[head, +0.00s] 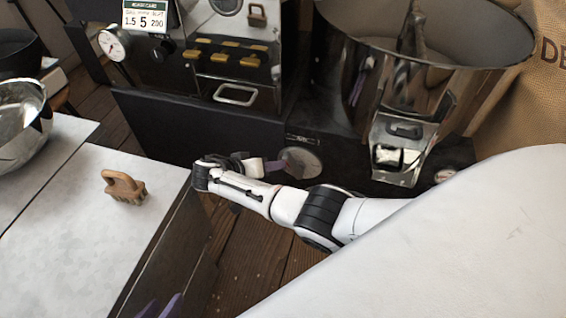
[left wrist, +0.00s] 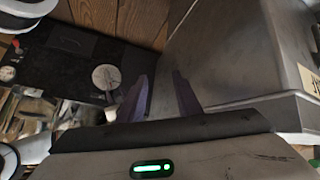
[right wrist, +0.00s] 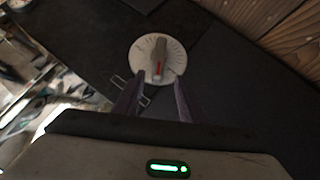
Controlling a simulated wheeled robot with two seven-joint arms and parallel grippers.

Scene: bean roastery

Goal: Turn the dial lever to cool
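The dial (right wrist: 146,60) is a round pale disc with markings too small to read, on the dark front panel. Its grey lever (right wrist: 158,54), with a red mark, stands near upright in the right wrist view. My right gripper (right wrist: 156,84) is open, its purple fingertips at the dial's lower edge, either side of the lever's line. In the head view the dial (head: 308,163) is partly hidden by my right gripper (head: 282,166). The dial also shows in the left wrist view (left wrist: 106,77). My left gripper (head: 160,305) is open and empty by the counter's side; its fingers show in the left wrist view (left wrist: 161,84).
The roaster front (head: 240,95) stands behind the dial, with a large metal drum (head: 430,50) at the right. Wooden floor lies between counter and machine.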

